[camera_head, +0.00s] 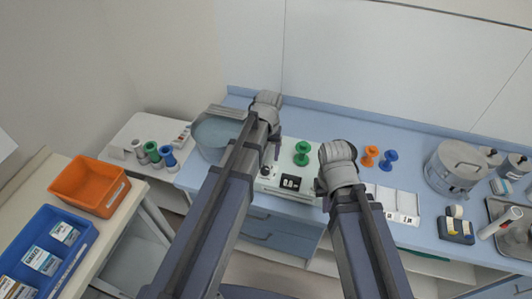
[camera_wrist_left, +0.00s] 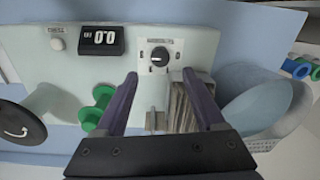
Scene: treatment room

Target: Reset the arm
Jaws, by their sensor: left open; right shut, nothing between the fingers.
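My left arm reaches over the counter in the head view. Its gripper (camera_head: 272,150) is above a white device (camera_head: 270,185) with a black display (camera_head: 291,183). In the left wrist view, the left gripper (camera_wrist_left: 164,82) is open, its two fingers apart over the device panel (camera_wrist_left: 75,72). The panel has a black dial (camera_wrist_left: 160,56), a "00" display (camera_wrist_left: 102,40) and a small metal lever (camera_wrist_left: 155,118). Nothing is visibly gripped. My right gripper (camera_head: 321,188) is shut and empty, right of the device, partly hidden by its own wrist.
A blue-grey bowl (camera_head: 210,135) is left of my left arm. A metal pot (camera_head: 455,175) stands right. Orange (camera_head: 80,175) and blue (camera_head: 75,257) bins sit left.

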